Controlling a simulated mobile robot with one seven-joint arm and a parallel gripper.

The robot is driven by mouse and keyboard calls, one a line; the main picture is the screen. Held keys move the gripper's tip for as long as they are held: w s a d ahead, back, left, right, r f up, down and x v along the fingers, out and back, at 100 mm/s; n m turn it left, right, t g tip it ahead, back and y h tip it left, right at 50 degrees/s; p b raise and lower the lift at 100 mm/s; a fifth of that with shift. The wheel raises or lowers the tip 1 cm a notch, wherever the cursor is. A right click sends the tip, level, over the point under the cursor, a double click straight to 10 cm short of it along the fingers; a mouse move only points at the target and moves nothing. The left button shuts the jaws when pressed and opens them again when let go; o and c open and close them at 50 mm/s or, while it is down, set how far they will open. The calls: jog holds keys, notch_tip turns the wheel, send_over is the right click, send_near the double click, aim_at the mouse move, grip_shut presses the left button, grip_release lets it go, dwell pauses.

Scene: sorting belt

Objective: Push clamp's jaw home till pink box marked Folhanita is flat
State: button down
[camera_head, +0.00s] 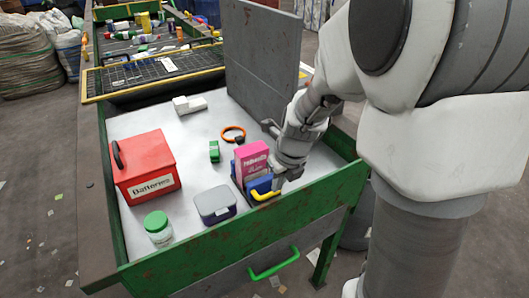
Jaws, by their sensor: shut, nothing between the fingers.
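The pink box (251,160) with white lettering stands upright on the pale tabletop, and I cannot tell whether it is crushed flat at all. It is set in the clamp, whose blue jaw (262,184) shows at its front right. A yellow handle (265,196) sits low in front of the blue jaw. My gripper (279,184) is shut and empty, pointing down at the right end of the jaw and handle. I cannot tell whether it touches them. My wrist stands close to the right of the pink box.
A red Batteries box (146,160), a jar with a green lid (158,227) and a grey-lidded box (215,204) stand to the left. A green item (214,151), an orange ring (233,134) and a white block (189,105) lie behind. A grey panel (262,75) and green rim (215,245) bound the table.

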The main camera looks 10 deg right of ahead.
aim_at(259, 178)
jog(key=b+x, duration=0.1)
jog(key=x, duration=0.5)
jog(key=shift+f, duration=0.1)
jog(key=shift+w, duration=0.2)
jog(key=w+p, duration=0.1)
jog(key=w, duration=0.1)
jog(key=w+a+p, duration=0.1)
jog(key=w, duration=0.1)
jog(key=w+a+p, duration=0.1)
jog(key=w+p, duration=0.1)
jog(key=shift+w+a+r, duration=0.1)
jog(key=shift+w+r, duration=0.1)
jog(key=shift+w+a+f, duration=0.1)
jog(key=shift+w+f, duration=0.1)
jog(key=shift+w, duration=0.1)
